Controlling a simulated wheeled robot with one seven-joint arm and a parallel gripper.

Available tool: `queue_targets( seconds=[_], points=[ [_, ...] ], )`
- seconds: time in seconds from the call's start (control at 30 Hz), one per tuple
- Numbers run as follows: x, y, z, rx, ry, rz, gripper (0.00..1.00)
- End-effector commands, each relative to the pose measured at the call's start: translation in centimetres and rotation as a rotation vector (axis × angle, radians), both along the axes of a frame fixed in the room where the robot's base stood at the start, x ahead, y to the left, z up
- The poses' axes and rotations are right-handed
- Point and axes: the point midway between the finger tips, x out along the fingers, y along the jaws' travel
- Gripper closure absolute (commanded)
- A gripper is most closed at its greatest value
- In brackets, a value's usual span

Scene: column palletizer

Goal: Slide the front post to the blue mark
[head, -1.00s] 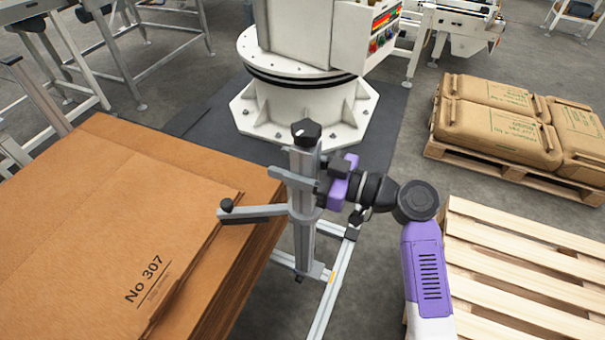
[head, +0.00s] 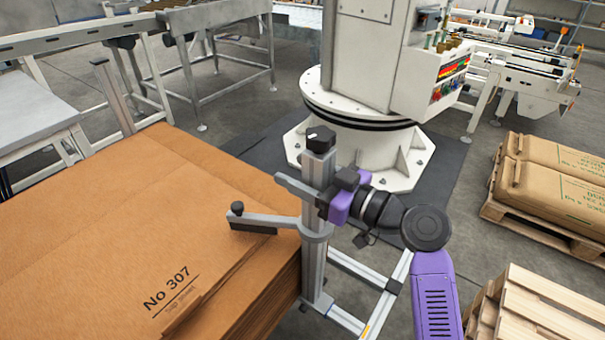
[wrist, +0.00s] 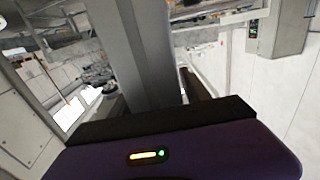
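The front post (head: 314,260) is an upright grey metal column with a black knob on top. It stands at the right edge of a cardboard stack, its foot on a low rail. A grey side arm (head: 270,219) with a black knob reaches left from it over the cardboard. My gripper (head: 328,197), purple and black, is against the post's upper part from the right. In the wrist view the post (wrist: 145,55) rises just beyond the gripper's dark edge. I see no blue mark; a small yellow-orange mark (head: 366,330) is on the rail.
The cardboard stack (head: 130,230) fills the left front. A white machine pedestal (head: 365,140) stands behind the post.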

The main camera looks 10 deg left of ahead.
Motion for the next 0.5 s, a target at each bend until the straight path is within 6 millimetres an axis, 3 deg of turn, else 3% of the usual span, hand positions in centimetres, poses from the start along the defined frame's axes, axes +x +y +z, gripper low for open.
queue_targets(
  seconds=[0.33, 0.5],
  points=[
    [-0.1, -0.2, -0.1, -0.001, 0.001, 0.001, 0.37],
    [-0.6, -1.8, -0.2, 0.0, 0.0, -0.002, 0.37]
  ],
)
